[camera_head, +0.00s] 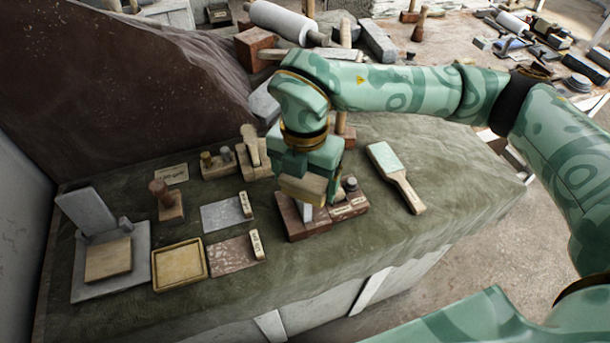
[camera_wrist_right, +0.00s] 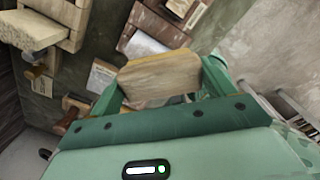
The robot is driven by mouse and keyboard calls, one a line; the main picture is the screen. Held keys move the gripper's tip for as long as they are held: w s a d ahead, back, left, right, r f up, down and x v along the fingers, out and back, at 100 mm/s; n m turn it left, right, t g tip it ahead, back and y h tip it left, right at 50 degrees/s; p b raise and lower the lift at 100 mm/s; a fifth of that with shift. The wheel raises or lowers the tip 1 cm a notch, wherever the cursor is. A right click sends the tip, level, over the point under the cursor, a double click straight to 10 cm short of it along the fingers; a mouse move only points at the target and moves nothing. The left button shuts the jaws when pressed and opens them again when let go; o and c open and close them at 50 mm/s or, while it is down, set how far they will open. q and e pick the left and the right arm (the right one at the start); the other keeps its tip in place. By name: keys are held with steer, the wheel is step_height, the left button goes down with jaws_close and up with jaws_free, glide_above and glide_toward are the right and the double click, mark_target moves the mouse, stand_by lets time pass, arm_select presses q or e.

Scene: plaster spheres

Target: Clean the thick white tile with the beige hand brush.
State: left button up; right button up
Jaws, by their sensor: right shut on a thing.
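My right gripper (camera_head: 304,182) is shut on the beige hand brush (camera_head: 303,189), a wooden block seen above a reddish-brown stand. In the right wrist view the brush (camera_wrist_right: 160,80) lies across between the fingers; its underside is hidden. I cannot tell whether it touches the stand. A pale whitish tile with grey marks (camera_head: 222,214) lies flat on the green cloth, left of the gripper and apart from it. It seems to be the thick white tile, and it also shows in the right wrist view (camera_wrist_right: 100,77). My left gripper is not in view.
The reddish-brown stand (camera_head: 295,228) is below my gripper. A reddish tile (camera_head: 228,258), a yellow tray (camera_head: 180,244) and a grey slab with a wooden board (camera_head: 82,292) lie to the left. A paddle with a pale face (camera_head: 386,160) lies right. The cloth's right front is clear.

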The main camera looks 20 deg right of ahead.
steer(key=shift+w+a, duration=0.75)
steer(key=shift+a, duration=0.05)
steer(key=shift+s+d+r+p, duration=0.15)
steer(key=shift+s+d+p, duration=0.2)
steer(key=shift+s+d, duration=0.4)
steer(key=shift+s+d+p, duration=0.3)
steer(key=shift+s+d, duration=0.5)
steer(key=shift+d, duration=0.15)
steer(key=shift+w+a, duration=0.1)
steer(key=shift+a, duration=0.05)
steer(key=shift+w+a+b, duration=0.55)
steer(key=shift+w+a, duration=0.95)
steer(key=shift+a, duration=0.05)
steer(key=shift+s+d+p, duration=0.5)
steer(key=shift+s+d, duration=0.2)
steer(key=shift+d, duration=0.05)
steer(key=shift+s+d+p, duration=0.35)
steer(key=shift+s+d, duration=0.55)
steer(key=shift+d, duration=0.05)
